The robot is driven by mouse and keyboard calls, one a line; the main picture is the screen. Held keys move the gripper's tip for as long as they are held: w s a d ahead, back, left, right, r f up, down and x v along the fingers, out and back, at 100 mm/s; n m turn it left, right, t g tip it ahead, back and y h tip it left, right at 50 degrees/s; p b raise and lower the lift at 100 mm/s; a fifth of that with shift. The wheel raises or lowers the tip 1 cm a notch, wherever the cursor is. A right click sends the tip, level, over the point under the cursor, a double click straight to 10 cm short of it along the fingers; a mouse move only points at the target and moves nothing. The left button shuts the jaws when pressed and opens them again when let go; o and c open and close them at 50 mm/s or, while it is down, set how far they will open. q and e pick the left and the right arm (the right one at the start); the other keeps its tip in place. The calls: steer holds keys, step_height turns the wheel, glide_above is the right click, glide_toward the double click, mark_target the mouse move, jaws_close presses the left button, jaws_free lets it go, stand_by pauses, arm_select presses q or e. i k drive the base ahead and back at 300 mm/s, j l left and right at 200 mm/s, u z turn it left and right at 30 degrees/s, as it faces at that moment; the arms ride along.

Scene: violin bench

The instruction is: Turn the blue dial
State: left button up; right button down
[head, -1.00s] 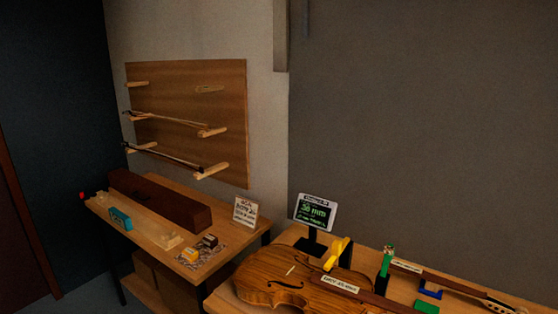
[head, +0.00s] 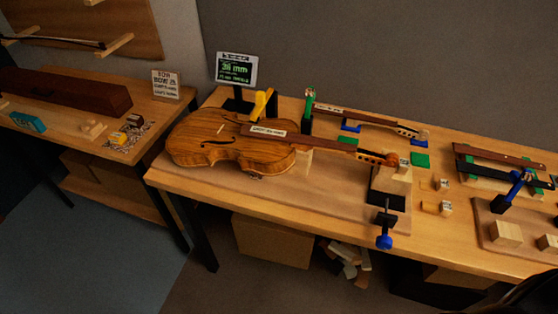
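A blue knob (head: 384,242), which looks like the blue dial, sits at the bench's front edge. It is on the end of a dark shaft below a black block (head: 387,200), near the scroll end of the violin (head: 230,143). Its turned angle is too small to tell. A second blue part (head: 518,183) stands upright on a black block further right; I cannot tell if it turns. Neither gripper shows in the head view, and nothing touches the blue knob.
The wooden bench (head: 330,213) carries a display screen (head: 237,69), a yellow piece (head: 262,104), a green-topped post (head: 309,105), bows and several small wood blocks. A side table (head: 120,150) stands at left. Open floor (head: 110,240) lies before them; a crate (head: 272,240) sits under the bench.

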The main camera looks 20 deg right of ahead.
mark_target(384, 242)
steer(key=z, duration=1.55)
